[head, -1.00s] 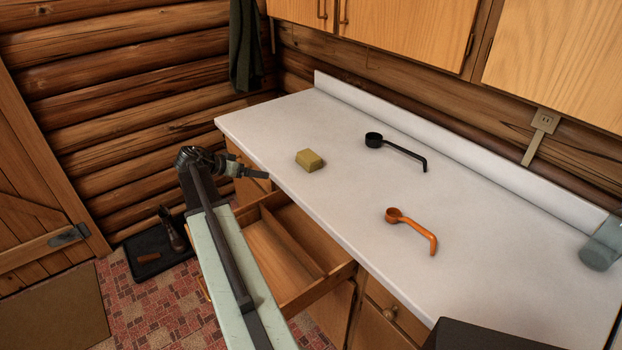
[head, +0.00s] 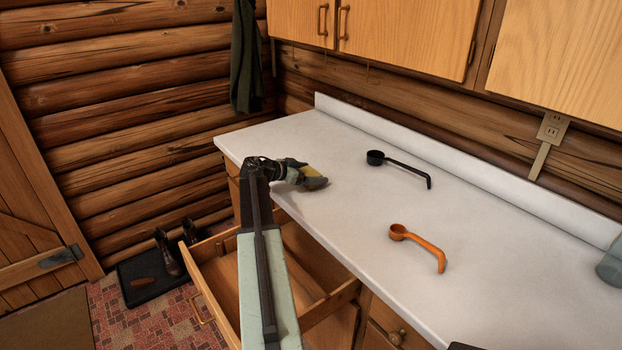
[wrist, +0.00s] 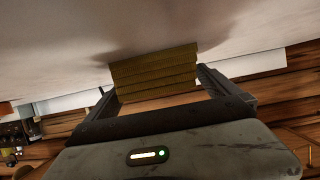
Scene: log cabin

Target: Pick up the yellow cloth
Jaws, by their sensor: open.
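The yellow cloth (wrist: 153,74) is a small folded block with stacked layers, lying on the white counter (head: 340,205). In the wrist view it sits between the two fingers of my gripper (wrist: 152,88), near their tips. My gripper is open, with a finger on each side of the cloth; I cannot tell whether either finger touches it. In the head view my gripper (head: 314,180) is over the counter's left part and partly covers the cloth (head: 312,171).
A black ladle (head: 398,168) and an orange ladle (head: 418,246) lie to the right on the counter. An open drawer (head: 335,303) is below the counter's front edge, under my arm. A glass jar (head: 610,262) stands at the right.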

